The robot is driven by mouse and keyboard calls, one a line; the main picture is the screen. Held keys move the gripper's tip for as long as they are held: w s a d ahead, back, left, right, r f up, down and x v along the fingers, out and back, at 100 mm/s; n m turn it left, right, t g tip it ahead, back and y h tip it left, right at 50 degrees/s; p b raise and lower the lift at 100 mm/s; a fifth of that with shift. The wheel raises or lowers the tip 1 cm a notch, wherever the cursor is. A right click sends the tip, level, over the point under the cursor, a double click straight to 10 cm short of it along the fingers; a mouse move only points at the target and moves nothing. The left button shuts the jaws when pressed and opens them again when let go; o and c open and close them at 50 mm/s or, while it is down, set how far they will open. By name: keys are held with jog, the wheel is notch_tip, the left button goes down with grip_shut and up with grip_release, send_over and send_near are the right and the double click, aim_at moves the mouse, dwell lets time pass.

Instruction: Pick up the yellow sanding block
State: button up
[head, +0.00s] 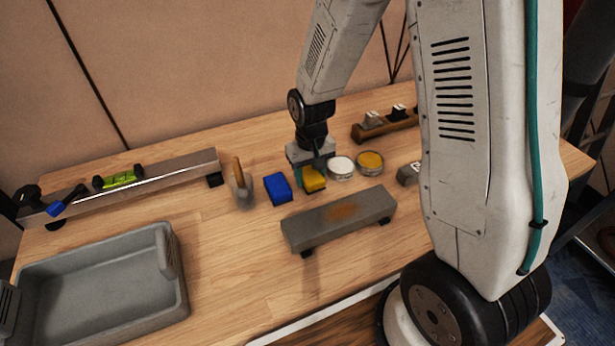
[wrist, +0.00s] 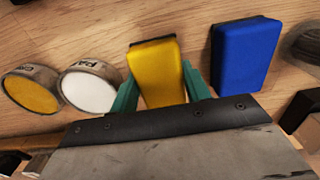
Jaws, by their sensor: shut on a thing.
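The yellow sanding block (head: 313,181) has a dark underside and is at the middle of the wooden table, below my gripper (head: 309,176). In the wrist view the yellow block (wrist: 157,72) sits between the two green fingers of my gripper (wrist: 159,88), which are shut on its sides. The block looks at or close to table height; I cannot tell whether it touches the table. A blue block (head: 278,189) lies just left of it and also shows in the wrist view (wrist: 244,52), apart from the fingers.
A white tin (head: 341,166) and a yellow tin (head: 371,162) stand right of the block. A grey bar (head: 340,218) on feet lies in front. A trowel-like tool (head: 241,184) is left of the blue block. A grey tray (head: 100,285) stands front left. The table between tray and bar is clear.

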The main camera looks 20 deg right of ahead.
aim_at(310, 173)
notch_tip(310, 173, up, 10)
jog(key=shift+r, duration=0.1)
jog(key=o, duration=0.3)
jog(key=shift+c, duration=1.1)
